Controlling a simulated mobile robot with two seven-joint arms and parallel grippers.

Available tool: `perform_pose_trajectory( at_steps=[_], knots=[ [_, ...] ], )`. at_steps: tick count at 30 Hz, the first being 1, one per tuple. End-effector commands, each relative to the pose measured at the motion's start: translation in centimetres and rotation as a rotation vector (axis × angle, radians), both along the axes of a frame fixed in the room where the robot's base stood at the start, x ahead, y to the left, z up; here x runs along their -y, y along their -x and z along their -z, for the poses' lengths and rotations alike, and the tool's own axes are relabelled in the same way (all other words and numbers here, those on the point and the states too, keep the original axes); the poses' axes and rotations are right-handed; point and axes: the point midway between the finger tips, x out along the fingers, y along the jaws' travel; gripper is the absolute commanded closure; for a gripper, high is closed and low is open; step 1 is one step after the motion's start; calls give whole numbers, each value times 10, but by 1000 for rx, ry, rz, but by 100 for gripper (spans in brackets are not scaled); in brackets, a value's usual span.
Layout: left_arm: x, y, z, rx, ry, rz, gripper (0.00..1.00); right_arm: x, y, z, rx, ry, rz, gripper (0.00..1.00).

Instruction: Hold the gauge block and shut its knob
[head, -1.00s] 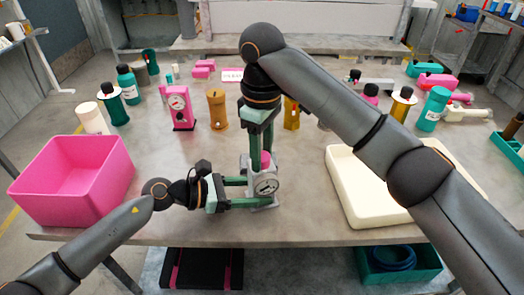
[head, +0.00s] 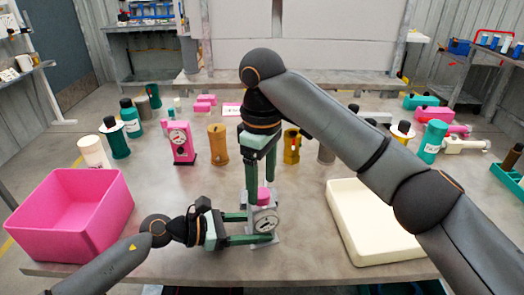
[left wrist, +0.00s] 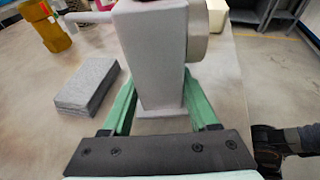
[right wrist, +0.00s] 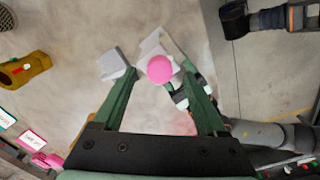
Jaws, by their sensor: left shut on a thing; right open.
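The gauge block (head: 265,219) is a grey upright block with a round dial on its front and a pink knob (head: 264,195) on top. It stands on the table near the front edge. My left gripper (head: 262,227) is shut on the block from the left; in the left wrist view the grey body (left wrist: 152,55) stands between its green fingers. My right gripper (head: 262,188) points down from above and is open. In the right wrist view the pink knob (right wrist: 159,68) shows between and near its fingertips; whether they touch it cannot be told.
A pink bin (head: 100,222) stands on the left and a cream tray (head: 348,225) on the right. A grey slab (left wrist: 88,85) lies beside the gauge block. A pink gauge block (head: 181,142), an orange cylinder (head: 218,146) and several bottles stand farther back.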

Motion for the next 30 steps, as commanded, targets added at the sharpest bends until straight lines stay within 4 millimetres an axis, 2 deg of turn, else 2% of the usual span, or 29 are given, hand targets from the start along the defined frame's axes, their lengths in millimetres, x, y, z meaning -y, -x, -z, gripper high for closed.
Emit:
perform_pose_trajectory(
  at_steps=[3, 9, 15, 21, 30],
  knots=[
    [0, 0, 1, 0, -3, 1, 71, 1, -1, -26, 7, 2, 2, 26],
    [0, 0, 1, 0, -3, 1, 71, 0, -1, -64, 6, 2, 2, 26],
    [0, 1, 1, -1, -3, 2, 71, 0, 0, -88, 3, 1, 0, 26],
    [0, 1, 1, -1, -2, 2, 71, 0, 0, -97, 1, 0, 0, 26],
    [0, 1, 1, -1, -2, 3, 71, 0, 0, -97, 1, 0, -1, 26]
  ],
)
